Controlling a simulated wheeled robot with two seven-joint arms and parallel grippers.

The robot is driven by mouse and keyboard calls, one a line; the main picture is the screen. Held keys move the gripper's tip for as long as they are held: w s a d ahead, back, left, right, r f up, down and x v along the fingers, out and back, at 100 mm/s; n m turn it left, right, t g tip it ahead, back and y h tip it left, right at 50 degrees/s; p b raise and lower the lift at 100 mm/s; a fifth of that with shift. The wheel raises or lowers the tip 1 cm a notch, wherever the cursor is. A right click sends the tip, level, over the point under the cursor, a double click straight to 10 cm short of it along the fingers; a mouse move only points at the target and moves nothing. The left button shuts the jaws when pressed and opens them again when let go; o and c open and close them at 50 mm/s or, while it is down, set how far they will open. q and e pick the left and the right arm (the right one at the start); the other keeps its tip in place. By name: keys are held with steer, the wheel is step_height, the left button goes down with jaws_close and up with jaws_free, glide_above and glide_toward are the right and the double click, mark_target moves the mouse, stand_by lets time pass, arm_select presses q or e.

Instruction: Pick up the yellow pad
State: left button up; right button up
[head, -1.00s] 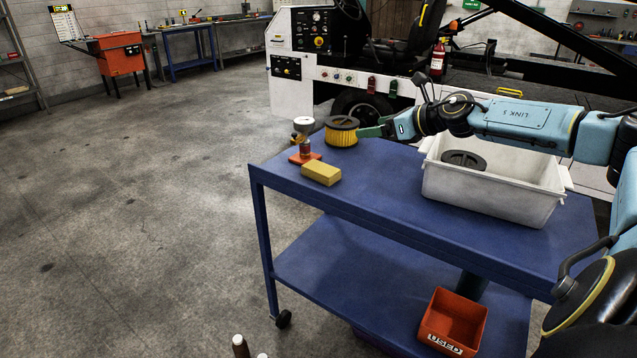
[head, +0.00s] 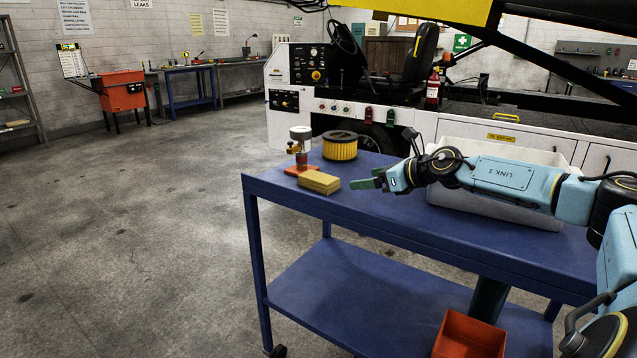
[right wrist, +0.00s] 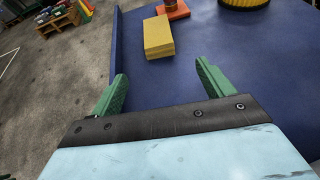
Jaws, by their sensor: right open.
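The yellow pad (head: 319,182) is a small block lying flat on the blue cart's top, near its left front edge. It also shows in the right wrist view (right wrist: 158,37), ahead of the fingers and apart from them. My right gripper (head: 368,179) is to the right of the pad in the head view, at low height over the cart top. Its green fingers are spread with nothing between them, as the right wrist view (right wrist: 160,90) shows. My left gripper is in neither view.
A gauge on an orange base (head: 301,150) stands just behind the pad. A yellow ribbed filter (head: 340,146) stands behind it to the right. A white bin (head: 500,210) is on the blue cart top (head: 385,222), partly behind my right arm. An orange box (head: 470,335) sits on the lower shelf.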

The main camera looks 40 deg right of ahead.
mark_target(334, 184)
steer(key=shift+w+a+f+p, duration=0.1)
steer(key=shift+w+a+p, duration=0.2)
steer(key=shift+w, duration=0.35)
steer(key=x, duration=0.4)
steer(key=shift+w+f, duration=0.25)
steer(key=shift+w, duration=0.1)
steer(key=shift+w+a+f, duration=0.1)
steer(key=shift+w+f, duration=0.2)
steer(key=shift+w, duration=0.25)
steer(key=shift+w+a+f, duration=0.1)
steer(key=shift+w+f, duration=0.1)
steer(key=shift+w, duration=0.05)
steer(key=b+x, duration=0.1)
steer(key=x, duration=0.2)
steer(key=shift+f+b, duration=0.2)
steer(key=shift+b, duration=0.15)
steer(key=shift+w+a+f, duration=0.1)
steer(key=shift+w+f, duration=0.05)
steer(key=shift+w, duration=0.4)
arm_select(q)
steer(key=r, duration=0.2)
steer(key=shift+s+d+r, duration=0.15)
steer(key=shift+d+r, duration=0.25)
arm_select(e)
steer(key=c, duration=1.1)
